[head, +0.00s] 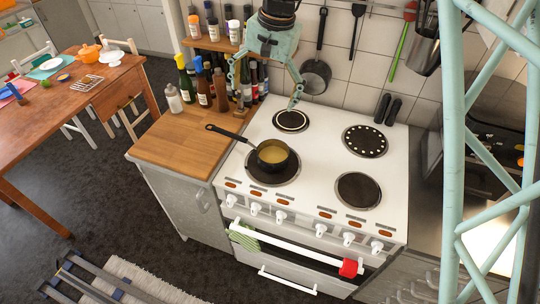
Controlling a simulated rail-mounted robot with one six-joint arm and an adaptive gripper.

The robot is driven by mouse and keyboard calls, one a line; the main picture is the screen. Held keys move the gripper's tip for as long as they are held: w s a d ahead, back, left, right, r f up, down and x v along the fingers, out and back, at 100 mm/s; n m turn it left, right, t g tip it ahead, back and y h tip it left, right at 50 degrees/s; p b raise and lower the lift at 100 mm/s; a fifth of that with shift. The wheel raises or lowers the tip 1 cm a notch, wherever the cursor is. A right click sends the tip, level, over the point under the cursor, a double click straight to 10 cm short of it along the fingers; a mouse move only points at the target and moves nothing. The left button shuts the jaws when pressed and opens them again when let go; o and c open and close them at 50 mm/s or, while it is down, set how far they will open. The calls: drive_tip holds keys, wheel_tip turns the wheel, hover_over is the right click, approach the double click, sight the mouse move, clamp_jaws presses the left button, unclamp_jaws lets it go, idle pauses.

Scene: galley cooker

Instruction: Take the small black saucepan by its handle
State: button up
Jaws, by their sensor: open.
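The small black saucepan (273,163) sits upright on the front left hotplate of the white cooker (318,163). It holds a yellowish liquid. Its black handle (227,131) points to the upper left, toward the wooden counter. My gripper (268,98) is open and empty, with its two pale green fingers spread wide. In the picture it is above the saucepan and its handle, near the back left of the cooker. Its exact height over the hotplates is hard to tell. The saucepan and handle are fully in view.
Several bottles (205,83) crowd the back of the wooden counter (180,140), left of my gripper. A black pan (316,76) hangs on the tiled wall behind. The other hotplates are bare. A red cloth (349,268) and a green striped cloth (244,236) hang on the oven rail.

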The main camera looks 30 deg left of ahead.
drive_tip(key=s+a+f, duration=0.1)
drive_tip(key=a+f, duration=0.1)
drive_tip(key=a, duration=0.3)
drive_tip(key=s+a+f+p, duration=0.1)
drive_tip(key=a+f, duration=0.2)
drive_tip(key=a, duration=0.2)
drive_tip(key=shift+s+a+n, duration=0.15)
drive_tip(key=shift+s+n, duration=0.15)
drive_tip(key=shift+f, duration=0.1)
hover_over(229, 134)
drive_tip(key=shift+d+f+p, duration=0.2)
drive_tip(key=shift+d+f, duration=0.05)
drive_tip(key=shift+f, duration=1.85)
drive_tip(key=shift+d+f+p, duration=0.15)
drive_tip(key=shift+d+f, duration=0.05)
drive_tip(key=shift+f, duration=1.85)
drive_tip(key=shift+f, duration=0.1)
drive_tip(key=shift+a+f+p, duration=0.2)
drive_tip(key=shift+a+f, duration=0.05)
drive_tip(key=shift+f, duration=1)
drive_tip(key=shift+a+f+p, duration=0.2)
drive_tip(key=shift+f, duration=1)
drive_tip(key=c, duration=1.2)
drive_tip(key=shift+o, duration=0.2)
